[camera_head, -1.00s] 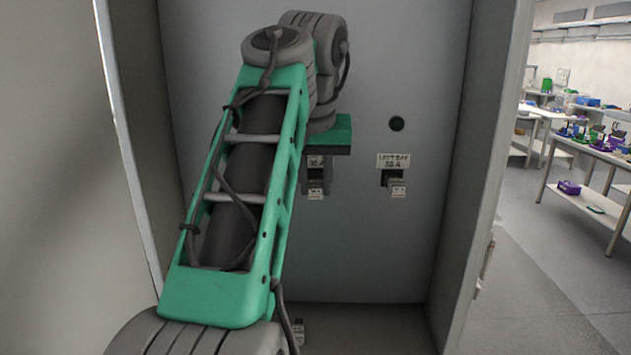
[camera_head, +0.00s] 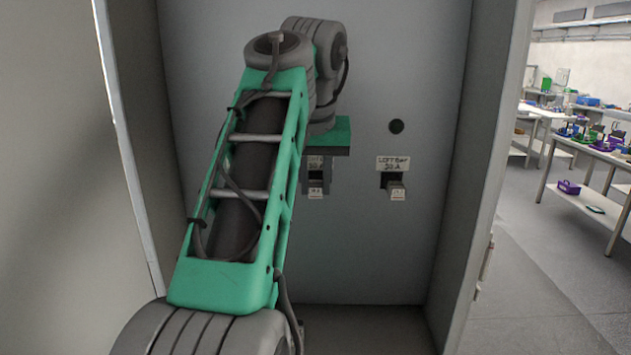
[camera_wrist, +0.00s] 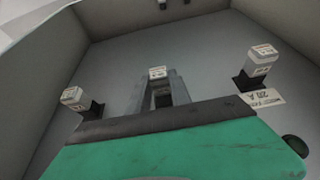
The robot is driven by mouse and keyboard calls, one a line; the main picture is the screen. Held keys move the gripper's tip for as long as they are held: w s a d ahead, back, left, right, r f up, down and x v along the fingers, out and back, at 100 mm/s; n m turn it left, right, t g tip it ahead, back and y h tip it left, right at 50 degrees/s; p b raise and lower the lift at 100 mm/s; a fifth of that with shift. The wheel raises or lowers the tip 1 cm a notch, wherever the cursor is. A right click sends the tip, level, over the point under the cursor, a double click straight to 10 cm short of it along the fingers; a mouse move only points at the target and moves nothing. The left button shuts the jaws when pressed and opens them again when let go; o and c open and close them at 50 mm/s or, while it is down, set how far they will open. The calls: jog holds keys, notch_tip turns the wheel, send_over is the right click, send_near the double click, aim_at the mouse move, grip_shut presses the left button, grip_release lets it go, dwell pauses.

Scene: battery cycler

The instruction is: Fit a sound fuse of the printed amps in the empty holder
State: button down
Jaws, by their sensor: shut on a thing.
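My gripper (camera_wrist: 161,94) is shut on a fuse (camera_wrist: 157,72) with a pale printed end, which shows between the fingers in the wrist view. In the head view this fuse (camera_head: 315,193) is at the middle position on the cabinet's back wall, below a partly covered label (camera_head: 315,164). I cannot tell whether it is seated in a holder, as my gripper hides that spot. A right-hand holder (camera_head: 392,181) carries a fuse (camera_head: 397,194) under a label (camera_head: 393,163) that seems to read 20 A. Another fuse (camera_wrist: 73,96) stands in a dark holder (camera_wrist: 92,110) at the wrist view's left.
The cabinet's side walls (camera_head: 485,150) close in on both sides of my arm. A dark round spot (camera_head: 396,126) is above the right label. Small pale-ended pieces (camera_wrist: 162,4) show at the wrist view's top edge. The visible cabinet floor (camera_head: 365,325) is clear at right.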

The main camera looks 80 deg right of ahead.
jog(key=c, duration=1.1)
grip_release()
